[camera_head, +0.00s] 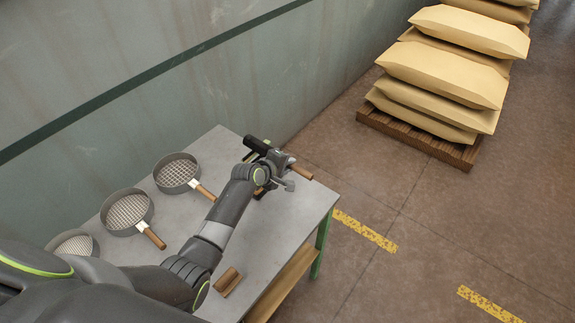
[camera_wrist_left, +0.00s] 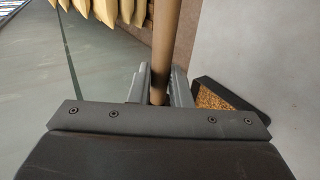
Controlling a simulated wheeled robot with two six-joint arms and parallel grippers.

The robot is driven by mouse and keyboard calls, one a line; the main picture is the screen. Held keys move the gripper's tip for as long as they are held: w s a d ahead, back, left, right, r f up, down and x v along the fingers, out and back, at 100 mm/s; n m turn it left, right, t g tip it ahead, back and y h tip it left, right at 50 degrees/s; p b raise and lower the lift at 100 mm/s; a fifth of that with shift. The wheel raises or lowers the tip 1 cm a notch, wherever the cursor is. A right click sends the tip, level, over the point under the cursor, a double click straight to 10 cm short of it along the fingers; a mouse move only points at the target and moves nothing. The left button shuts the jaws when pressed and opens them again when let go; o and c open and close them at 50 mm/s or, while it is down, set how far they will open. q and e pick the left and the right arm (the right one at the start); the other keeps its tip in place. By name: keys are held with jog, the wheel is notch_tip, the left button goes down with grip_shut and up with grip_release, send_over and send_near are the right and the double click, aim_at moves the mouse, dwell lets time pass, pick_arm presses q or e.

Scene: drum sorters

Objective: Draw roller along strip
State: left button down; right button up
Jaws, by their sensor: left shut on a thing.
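My left gripper (camera_head: 283,168) is over the far right part of the grey table. It is shut on a brown wooden rod (camera_wrist_left: 164,45), which runs between its fingers in the left wrist view. The rod's end (camera_head: 301,172) sticks out to the right of the gripper in the head view. A black cylinder (camera_head: 257,145) shows just beyond the gripper; I cannot tell whether it is the roller joined to this rod. A dark tray with brown grains (camera_wrist_left: 218,97) lies beside the fingers in the wrist view. I cannot make out the strip clearly. My right gripper is out of view.
Three round sieves with wooden handles, such as the far one (camera_head: 176,173), stand along the table's (camera_head: 213,145) left side. Small wooden pieces (camera_head: 228,282) lie near the front edge. A wall runs behind. Sacks (camera_head: 440,75) are stacked on a pallet (camera_head: 415,138) across the floor.

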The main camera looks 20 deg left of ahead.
pick_arm(q)
notch_tip(320, 180, up, 6)
jog(key=p, duration=0.2)
jog(key=shift+f+p, duration=0.2)
jog(key=shift+p, duration=0.2)
